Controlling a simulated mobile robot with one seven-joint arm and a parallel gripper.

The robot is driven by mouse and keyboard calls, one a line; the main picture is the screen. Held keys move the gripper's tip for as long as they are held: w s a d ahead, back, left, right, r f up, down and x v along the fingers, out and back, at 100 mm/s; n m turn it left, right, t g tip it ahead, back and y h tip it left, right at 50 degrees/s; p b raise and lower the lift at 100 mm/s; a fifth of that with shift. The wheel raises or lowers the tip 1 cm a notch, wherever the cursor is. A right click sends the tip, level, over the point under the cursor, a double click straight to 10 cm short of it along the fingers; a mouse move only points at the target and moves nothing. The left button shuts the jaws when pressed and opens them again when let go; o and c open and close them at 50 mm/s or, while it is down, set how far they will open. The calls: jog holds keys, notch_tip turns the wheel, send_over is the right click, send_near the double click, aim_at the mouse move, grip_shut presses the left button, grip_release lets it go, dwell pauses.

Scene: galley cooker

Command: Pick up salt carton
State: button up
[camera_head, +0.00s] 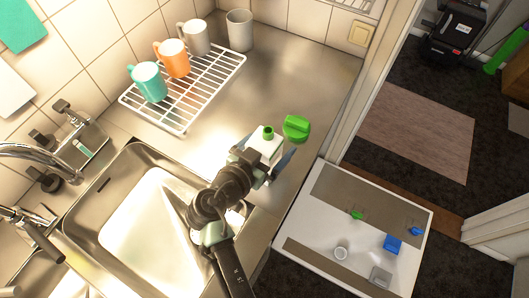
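A white carton with a green cap (266,145), which looks like the salt carton, stands near the right front edge of the steel counter. My gripper (265,154) reaches it from the front, seen from above and behind. One blue-grey finger shows at the carton's right side, and a little of the other shows at its left. The carton sits between the fingers, its lower part hidden by my wrist. Whether the fingers touch it cannot be told.
A green object (297,128) stands just right of and behind the carton. A white wire rack (190,100) holds teal, orange and grey mugs, with a grey cup (240,30) beside it. The sink (110,190) is at left.

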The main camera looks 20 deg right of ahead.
jog(key=c, duration=1.6)
